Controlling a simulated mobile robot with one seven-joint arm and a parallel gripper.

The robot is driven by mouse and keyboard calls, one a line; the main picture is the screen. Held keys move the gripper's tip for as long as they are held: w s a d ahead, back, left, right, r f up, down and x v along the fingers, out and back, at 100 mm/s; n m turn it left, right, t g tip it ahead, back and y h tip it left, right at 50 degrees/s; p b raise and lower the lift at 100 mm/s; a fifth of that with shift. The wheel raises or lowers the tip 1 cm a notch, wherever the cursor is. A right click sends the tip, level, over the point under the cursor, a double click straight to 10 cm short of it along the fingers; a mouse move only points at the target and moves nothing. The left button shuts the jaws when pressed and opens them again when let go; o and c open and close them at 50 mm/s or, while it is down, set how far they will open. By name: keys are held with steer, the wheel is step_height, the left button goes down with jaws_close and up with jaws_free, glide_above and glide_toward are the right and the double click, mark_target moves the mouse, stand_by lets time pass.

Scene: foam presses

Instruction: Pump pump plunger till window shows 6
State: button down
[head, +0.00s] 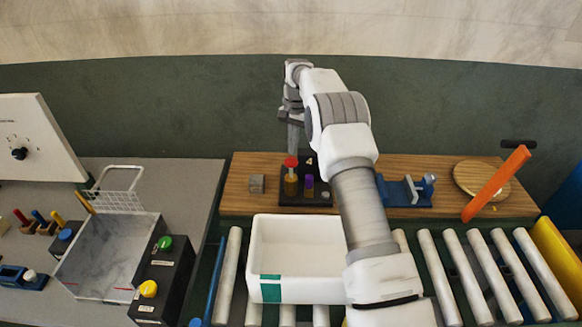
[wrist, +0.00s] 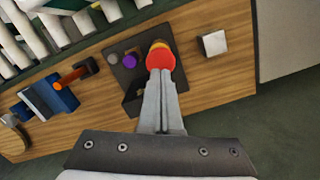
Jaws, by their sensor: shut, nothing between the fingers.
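The pump plunger has a round red top (head: 291,162) over an amber body (head: 291,185), on a black base (head: 318,197) on the wooden bench. In the wrist view the red top (wrist: 160,58) is at the tips of my fingers. My gripper (head: 294,148) is shut and empty, pointing down just above the red top; I cannot tell whether it touches. The window (head: 309,161) behind the pump shows a digit that looks like 4 in the head view. The window's face is not readable in the wrist view.
A purple-topped bottle (head: 309,182) stands right beside the plunger. A grey cube (head: 257,183) sits to the left, and a blue fixture (head: 404,190) to the right. A white bin (head: 257,250) stands on rollers in front.

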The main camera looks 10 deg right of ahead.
mark_target(293, 159)
steer(key=shift+f+b, duration=0.35)
steer(key=shift+f, duration=0.4)
steer(key=shift+s+f+b, duration=0.1)
steer(key=shift+f+b, duration=0.6)
steer(key=shift+f, duration=1.05)
steer(key=shift+w+d+r+p, duration=0.25)
steer(key=shift+w+d+p, duration=0.3)
steer(key=shift+p, duration=0.6)
steer(key=shift+w+d+r+p, duration=0.3)
steer(key=shift+w+p, duration=0.35)
steer(key=shift+p, duration=0.45)
